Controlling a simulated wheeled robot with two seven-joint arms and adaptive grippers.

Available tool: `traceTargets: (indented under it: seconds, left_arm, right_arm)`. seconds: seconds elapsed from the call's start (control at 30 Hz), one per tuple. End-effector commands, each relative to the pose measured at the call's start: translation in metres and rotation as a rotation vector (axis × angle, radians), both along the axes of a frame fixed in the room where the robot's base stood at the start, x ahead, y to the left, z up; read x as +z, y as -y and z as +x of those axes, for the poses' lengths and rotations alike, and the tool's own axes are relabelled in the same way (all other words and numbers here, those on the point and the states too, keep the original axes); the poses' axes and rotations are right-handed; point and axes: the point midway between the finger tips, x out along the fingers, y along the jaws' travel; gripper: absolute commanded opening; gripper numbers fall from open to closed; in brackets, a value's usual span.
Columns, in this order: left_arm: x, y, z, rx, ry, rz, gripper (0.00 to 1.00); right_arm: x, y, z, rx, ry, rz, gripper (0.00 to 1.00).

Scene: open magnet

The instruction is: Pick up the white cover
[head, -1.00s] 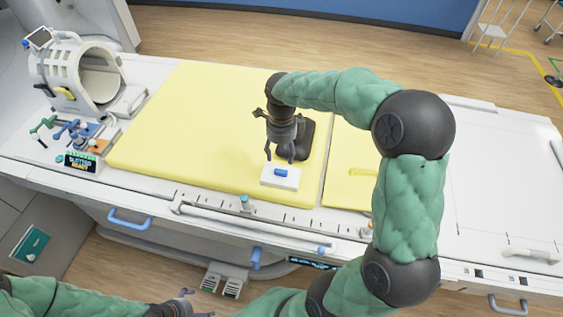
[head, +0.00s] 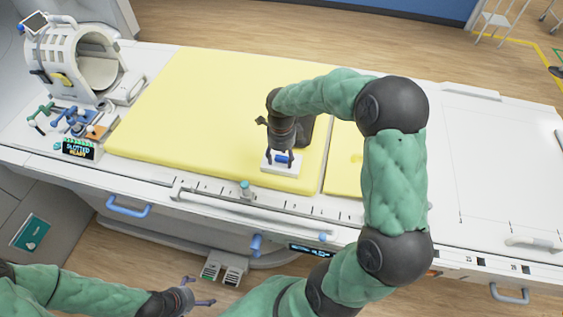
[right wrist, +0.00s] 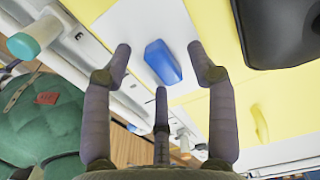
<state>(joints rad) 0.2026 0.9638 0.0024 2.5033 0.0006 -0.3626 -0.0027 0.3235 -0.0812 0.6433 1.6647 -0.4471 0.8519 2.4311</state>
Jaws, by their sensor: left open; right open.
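The white cover (head: 280,169) is a flat white block with a blue grip (head: 281,158) on top, lying on the yellow pad (head: 180,125) near its front edge. In the right wrist view the white cover (right wrist: 130,25) lies beyond my fingertips, and its blue grip (right wrist: 162,62) shows between them. My right gripper (head: 281,160) is open, pointing down over the cover with its fingers on either side of the blue grip. It also shows open in the right wrist view (right wrist: 163,62). I cannot tell whether it touches. My left gripper (head: 200,292) is open and empty, low in front of the table.
A dark object (head: 307,130) stands on the pad just behind my right gripper. A white ring-shaped coil (head: 80,60) and several coloured tools (head: 75,120) sit at the table's left end. A teal-topped knob (head: 246,188) is on the front rail. The right part of the table is clear.

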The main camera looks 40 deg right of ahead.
Motion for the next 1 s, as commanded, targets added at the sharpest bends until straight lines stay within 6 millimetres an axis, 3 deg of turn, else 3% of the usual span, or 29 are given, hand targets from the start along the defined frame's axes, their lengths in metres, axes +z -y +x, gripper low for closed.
traceTargets:
  seconds: [0.27, 0.43, 0.83, 1.0]
  left_arm:
    - [-0.001, 0.0, 0.0, 0.0, 0.0, 0.0, 1.0]
    - [-0.001, 0.0, 0.0, 0.0, 0.0, 0.0, 1.0]
    - [0.0, 0.0, 0.0, 0.0, 0.0, 0.0, 1.0]
    - [0.001, 0.0, 0.0, 0.0, 0.0, 0.0, 1.0]
  right_arm:
    - [-0.004, 0.0, 0.0, 0.0, 0.001, 0.0, 0.55]
    - [-0.004, 0.0, 0.0, 0.001, 0.001, 0.0, 0.08]
    - [-0.003, 0.0, 0.0, 0.001, 0.001, 0.0, 0.07]
    - [0.006, 0.0, 0.001, 0.0, 0.002, -0.001, 0.07]
